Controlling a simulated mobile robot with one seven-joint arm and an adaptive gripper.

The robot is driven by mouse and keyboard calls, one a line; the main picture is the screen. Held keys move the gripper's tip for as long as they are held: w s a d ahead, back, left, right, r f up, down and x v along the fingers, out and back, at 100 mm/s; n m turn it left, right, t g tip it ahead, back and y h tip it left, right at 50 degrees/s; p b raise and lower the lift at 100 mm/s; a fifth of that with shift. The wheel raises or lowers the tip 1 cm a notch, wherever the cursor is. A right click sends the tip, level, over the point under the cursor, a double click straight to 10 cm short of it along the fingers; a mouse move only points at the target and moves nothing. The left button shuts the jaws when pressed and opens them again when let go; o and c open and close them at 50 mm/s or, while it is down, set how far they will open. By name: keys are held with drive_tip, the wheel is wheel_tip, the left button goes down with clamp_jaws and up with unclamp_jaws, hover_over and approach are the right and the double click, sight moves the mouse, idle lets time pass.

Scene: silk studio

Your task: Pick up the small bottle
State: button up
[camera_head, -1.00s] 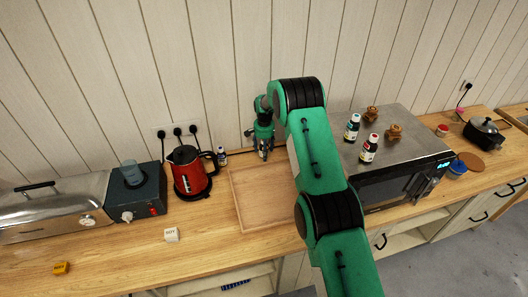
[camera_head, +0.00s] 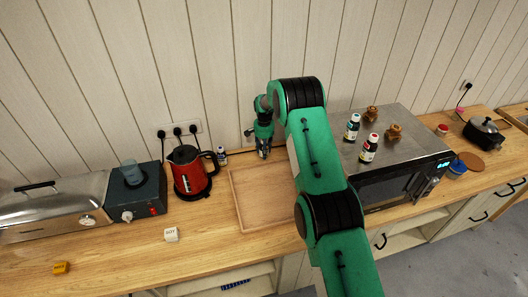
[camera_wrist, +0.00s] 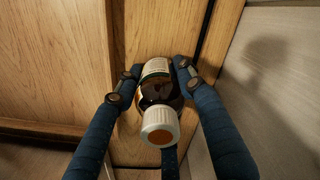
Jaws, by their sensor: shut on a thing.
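In the wrist view a small brown bottle (camera_wrist: 158,92) with a pale label and a white cap with an orange top lies between the two dark blue fingers of my gripper (camera_wrist: 157,72). The fingertips press on it from both sides. In the head view my gripper (camera_head: 264,153) points down near the wall, at the back edge of the wooden tray. The held bottle is hard to make out there.
A red kettle (camera_head: 190,172) and another small bottle (camera_head: 221,156) stand left of my gripper. The wooden tray (camera_head: 238,208) is empty where visible. A microwave (camera_head: 400,165) on the right carries a blue-labelled bottle (camera_head: 352,128), a red-labelled bottle (camera_head: 369,148) and two brown figures (camera_head: 394,132).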

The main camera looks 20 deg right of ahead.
drive_tip(key=shift+w+r, duration=0.1)
drive_tip(key=shift+r, duration=1.4)
drive_tip(key=shift+s+r, duration=0.2)
drive_tip(key=shift+r, duration=0.15)
drive_tip(key=s, duration=0.5)
drive_tip(key=s+r+b, duration=0.1)
drive_tip(key=s, duration=0.4)
drive_tip(key=s+a, duration=0.1)
drive_tip(key=s, duration=0.4)
drive_tip(key=shift+s+r+b, duration=0.2)
drive_tip(key=shift+s+b, duration=0.1)
drive_tip(key=shift+s, duration=0.05)
